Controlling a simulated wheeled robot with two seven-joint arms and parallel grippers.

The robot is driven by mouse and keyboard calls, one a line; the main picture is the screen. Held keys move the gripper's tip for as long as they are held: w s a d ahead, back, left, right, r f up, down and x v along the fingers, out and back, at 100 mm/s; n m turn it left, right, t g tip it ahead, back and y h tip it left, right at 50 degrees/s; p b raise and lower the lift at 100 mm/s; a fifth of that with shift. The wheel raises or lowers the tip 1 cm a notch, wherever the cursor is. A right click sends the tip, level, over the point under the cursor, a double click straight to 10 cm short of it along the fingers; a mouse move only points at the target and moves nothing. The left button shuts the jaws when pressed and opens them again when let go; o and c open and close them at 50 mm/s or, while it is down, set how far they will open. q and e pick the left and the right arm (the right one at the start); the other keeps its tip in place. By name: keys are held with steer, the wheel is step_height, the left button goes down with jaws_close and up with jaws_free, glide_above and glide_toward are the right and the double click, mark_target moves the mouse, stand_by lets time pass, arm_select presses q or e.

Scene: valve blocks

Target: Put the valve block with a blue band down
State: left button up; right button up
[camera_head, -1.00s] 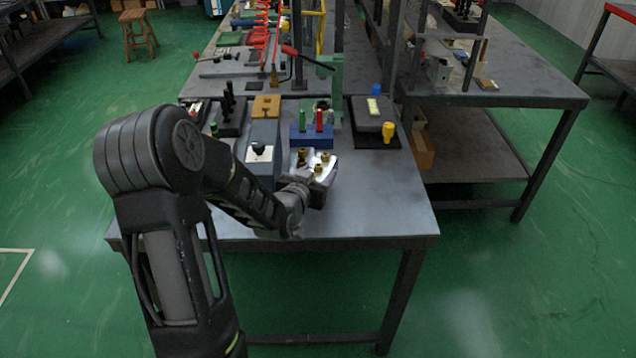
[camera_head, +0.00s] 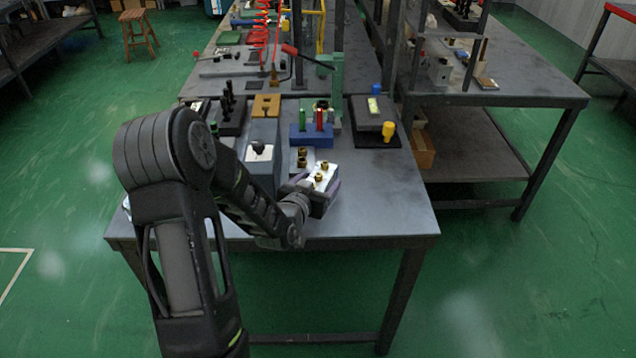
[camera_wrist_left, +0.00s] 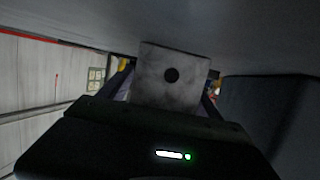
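A pale metal valve block (camera_head: 322,176) with brass fittings on top is in my left gripper (camera_head: 318,190), over the front part of the table. In the left wrist view the block (camera_wrist_left: 172,78) shows as a grey face with a dark round hole, between the two fingers. The gripper is shut on it. A bluish-purple strip shows along its lower side, but I cannot tell whether this is the band or a finger. Whether the block touches the table is unclear. My right gripper is not in view.
A grey plate with brass fittings (camera_head: 302,158) lies just behind the held block. A grey box (camera_head: 262,165) stands left of it, and a blue block with coloured pegs (camera_head: 312,136) behind. The table (camera_head: 385,205) is clear to the right and front.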

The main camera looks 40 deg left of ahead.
arm_select(q)
steer(key=shift+r, duration=0.1)
steer(key=shift+r+p, duration=0.15)
steer(key=shift+p, duration=0.15)
steer(key=shift+s, duration=0.35)
steer(key=p+v, duration=0.1)
steer(key=v, duration=0.7)
steer(key=shift+r, duration=0.1)
steer(key=p+v, duration=0.1)
steer(key=p, duration=0.4)
steer(key=p+v, duration=0.1)
steer(key=p, duration=0.4)
steer(key=shift+s+r, duration=0.15)
steer(key=shift+r, duration=0.2)
steer(key=shift+s+d+f+p, duration=0.2)
steer(key=shift+s+p, duration=0.2)
steer(key=shift+p, duration=0.3)
steer(key=shift+o, duration=0.2)
